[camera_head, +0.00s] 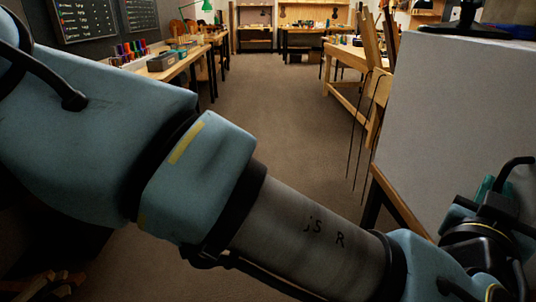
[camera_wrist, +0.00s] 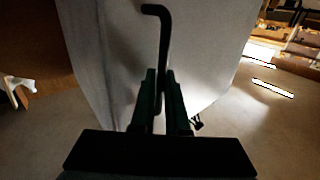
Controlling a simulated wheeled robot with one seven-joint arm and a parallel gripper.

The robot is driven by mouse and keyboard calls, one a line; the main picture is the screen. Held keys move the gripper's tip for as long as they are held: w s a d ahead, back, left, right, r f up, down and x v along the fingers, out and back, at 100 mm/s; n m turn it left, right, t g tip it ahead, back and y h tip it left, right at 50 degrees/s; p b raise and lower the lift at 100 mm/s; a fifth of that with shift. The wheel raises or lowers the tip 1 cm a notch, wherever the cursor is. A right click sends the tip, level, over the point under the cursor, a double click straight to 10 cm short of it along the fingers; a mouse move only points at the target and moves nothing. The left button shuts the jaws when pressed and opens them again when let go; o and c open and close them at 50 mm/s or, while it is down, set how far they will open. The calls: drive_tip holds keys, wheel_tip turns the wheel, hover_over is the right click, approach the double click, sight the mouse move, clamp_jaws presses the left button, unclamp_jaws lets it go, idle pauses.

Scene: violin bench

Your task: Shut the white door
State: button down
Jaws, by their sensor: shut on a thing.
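The white door (camera_head: 455,110) shows as a large pale panel at the right of the head view. In the wrist view it is a grey-white panel (camera_wrist: 100,60) behind my fingers, with floor visible on both sides of it. A black bar handle with a bent top (camera_wrist: 163,45) stands out in front of the panel. My gripper (camera_wrist: 160,92) is shut on this handle, one dark green finger on each side. In the head view my gripper (camera_head: 488,192) is at the lower right, close to the panel, with the handle's bent end (camera_head: 518,162) above it. How far the door stands open is unclear.
A wooden workbench (camera_head: 345,55) stands behind the panel's left edge, with thin dark rods beside it. Another bench (camera_head: 165,65) with coloured jars runs along the left. The carpeted aisle (camera_head: 270,110) between them is clear. A brown surface (camera_wrist: 30,40) is left in the wrist view.

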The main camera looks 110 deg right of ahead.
drive_tip(key=shift+s+a, duration=0.2)
drive_tip(key=shift+s, duration=0.05)
drive_tip(key=c, duration=1.2)
unclamp_jaws()
drive_tip(key=shift+r, duration=0.1)
drive_tip(key=b+v, duration=0.1)
drive_tip(key=v, duration=1)
drive_tip(key=shift+d+b, duration=0.15)
drive_tip(key=shift+b, duration=0.15)
drive_tip(key=shift+w, duration=0.1)
